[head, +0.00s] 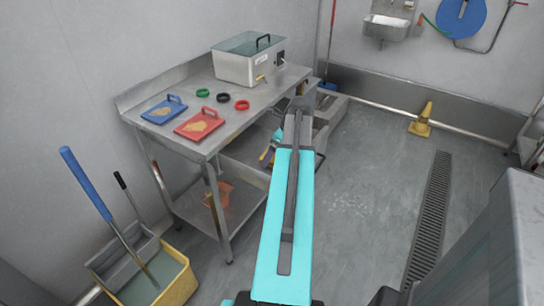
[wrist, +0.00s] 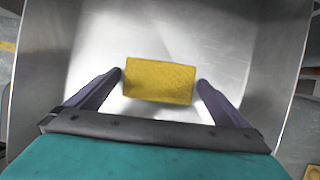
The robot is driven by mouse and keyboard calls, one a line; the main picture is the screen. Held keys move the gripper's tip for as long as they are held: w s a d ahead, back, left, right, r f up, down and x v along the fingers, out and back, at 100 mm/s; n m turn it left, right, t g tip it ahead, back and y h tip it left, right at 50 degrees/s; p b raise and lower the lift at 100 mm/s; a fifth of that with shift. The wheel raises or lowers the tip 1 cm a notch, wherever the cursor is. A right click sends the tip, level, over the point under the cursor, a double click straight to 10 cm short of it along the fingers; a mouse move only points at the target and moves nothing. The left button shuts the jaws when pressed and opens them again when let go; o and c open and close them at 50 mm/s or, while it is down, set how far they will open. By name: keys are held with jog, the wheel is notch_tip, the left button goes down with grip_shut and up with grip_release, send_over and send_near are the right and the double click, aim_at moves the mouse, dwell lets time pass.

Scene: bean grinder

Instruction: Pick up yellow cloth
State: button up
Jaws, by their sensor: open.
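The yellow cloth (wrist: 160,80) is a flat rectangle. In the wrist view it lies on a shiny metal surface with raised walls at the sides, like a bin or sink. My gripper (wrist: 160,82) is open, with one dark finger to the left of the cloth and one to the right. The cloth shows between the fingertips; I cannot tell how far above it they are. I cannot make out the cloth in the head view, where my cyan arm covers part of the area beside the steel table.
A steel table (head: 170,92) holds a blue tray (head: 164,110), a red tray (head: 199,124), coloured rings and a lidded box (head: 247,66). A yellow mop bucket (head: 165,281) stands at the lower left. A yellow cone (head: 421,120) stands by the far wall. The floor to the right is mostly clear.

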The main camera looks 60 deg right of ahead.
jog(key=shift+c, duration=0.4)
jog(key=c, duration=0.9)
jog(key=shift+o, duration=0.2)
jog(key=shift+r, duration=0.1)
